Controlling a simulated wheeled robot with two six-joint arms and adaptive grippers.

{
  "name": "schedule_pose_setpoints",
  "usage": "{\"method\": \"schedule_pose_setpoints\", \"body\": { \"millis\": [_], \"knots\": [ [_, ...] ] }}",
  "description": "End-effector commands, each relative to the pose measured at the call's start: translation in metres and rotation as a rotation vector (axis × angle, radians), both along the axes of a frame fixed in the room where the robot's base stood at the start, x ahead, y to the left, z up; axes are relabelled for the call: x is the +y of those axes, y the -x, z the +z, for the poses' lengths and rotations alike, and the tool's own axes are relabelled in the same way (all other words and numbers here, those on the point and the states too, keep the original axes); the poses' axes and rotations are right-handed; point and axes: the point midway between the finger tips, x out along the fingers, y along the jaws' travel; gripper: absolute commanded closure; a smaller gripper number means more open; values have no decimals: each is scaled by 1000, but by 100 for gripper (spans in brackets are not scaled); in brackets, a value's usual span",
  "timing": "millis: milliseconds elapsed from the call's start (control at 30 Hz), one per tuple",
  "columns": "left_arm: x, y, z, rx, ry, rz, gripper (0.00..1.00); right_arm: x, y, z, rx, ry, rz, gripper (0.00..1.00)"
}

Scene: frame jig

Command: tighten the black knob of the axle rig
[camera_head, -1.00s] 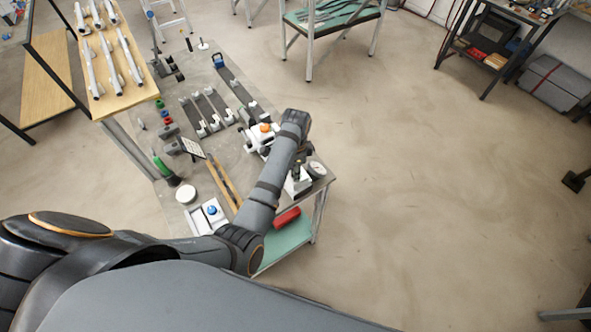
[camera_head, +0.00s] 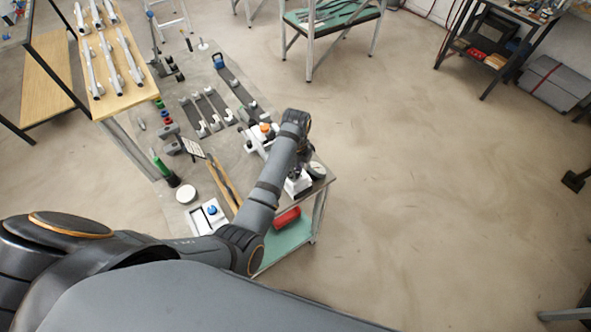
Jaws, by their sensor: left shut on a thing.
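My left arm reaches over the bench from the lower left and its wrist bends down at the bench's right side. My left gripper (camera_head: 297,170) is small and dark there, shut at the top of a white block (camera_head: 298,186), which looks like part of the axle rig. It seems shut on the black knob, but the fingers and wrist hide the knob itself. A round dial (camera_head: 318,170) stands just right of the gripper. My right gripper is not in view.
The grey bench (camera_head: 205,172) also holds a white fixture with an orange knob (camera_head: 265,127), dark rails with white brackets (camera_head: 211,106), a green-handled tool (camera_head: 163,169) and a white tray with a blue knob (camera_head: 212,210). A red cylinder (camera_head: 287,218) lies on the lower shelf. Open floor lies right.

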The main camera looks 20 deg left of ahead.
Motion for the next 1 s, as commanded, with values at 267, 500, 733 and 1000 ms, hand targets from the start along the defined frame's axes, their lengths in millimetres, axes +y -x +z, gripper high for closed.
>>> {"method": "schedule_pose_setpoints", "body": {
  "millis": [267,500,733,1000],
  "knots": [
    [-1,-1,1,-4,2,-29,100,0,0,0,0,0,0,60],
    [-1,-1,1,-4,2,-29,100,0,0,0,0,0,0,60],
    [0,-1,1,-3,2,-28,48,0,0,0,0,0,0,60],
    [0,0,1,-1,0,-28,48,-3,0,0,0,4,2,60]
  ]
}}
